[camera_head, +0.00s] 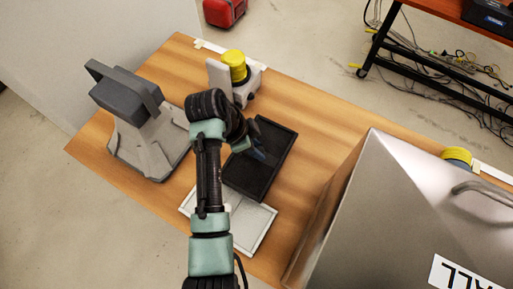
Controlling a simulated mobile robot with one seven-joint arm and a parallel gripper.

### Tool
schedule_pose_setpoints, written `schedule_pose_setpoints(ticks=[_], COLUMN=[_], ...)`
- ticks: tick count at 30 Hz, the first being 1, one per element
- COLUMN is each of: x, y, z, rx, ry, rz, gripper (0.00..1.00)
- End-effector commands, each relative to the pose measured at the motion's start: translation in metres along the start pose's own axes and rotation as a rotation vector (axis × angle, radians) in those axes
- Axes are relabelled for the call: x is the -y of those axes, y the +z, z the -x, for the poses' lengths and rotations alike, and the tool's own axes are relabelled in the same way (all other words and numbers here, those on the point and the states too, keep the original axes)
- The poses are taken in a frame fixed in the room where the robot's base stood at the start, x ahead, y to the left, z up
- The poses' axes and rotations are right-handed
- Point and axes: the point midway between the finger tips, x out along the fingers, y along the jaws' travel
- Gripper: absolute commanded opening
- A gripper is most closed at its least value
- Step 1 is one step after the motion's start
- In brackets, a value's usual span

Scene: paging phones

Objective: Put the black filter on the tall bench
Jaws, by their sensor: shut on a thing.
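The black filter (272,152) is a flat dark rectangular panel with a raised rim. It lies over or just above the wooden table, partly across a white-framed filter (252,223). My gripper (259,153) is at the filter's left side, partly hidden behind my own wrist, and is shut on the filter. Whether the filter touches the table cannot be told. No bench is clearly identifiable as the tall one; an orange-topped bench (452,12) with dark legs stands at the upper right.
A grey machine (150,150) stands on the wooden table (325,118) at left. A device with a yellow cap (234,66) is behind the filter. A large metal box (400,215) fills the right front. Cables (455,75) lie on the floor. A red case (224,11) is at the back.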

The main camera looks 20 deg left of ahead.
Motion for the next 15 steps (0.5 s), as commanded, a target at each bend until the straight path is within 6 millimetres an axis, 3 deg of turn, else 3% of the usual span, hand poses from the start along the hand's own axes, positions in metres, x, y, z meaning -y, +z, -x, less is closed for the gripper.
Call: schedule_pose_setpoints(ticks=[5, 15], x=[0.0, 0.0], y=[0.008, 0.01], z=[-0.019, -0.023], rx=[0.0, -0.001], ry=[0.002, 0.0], rz=[0.002, 0.0], gripper=[0.0, 0.0])
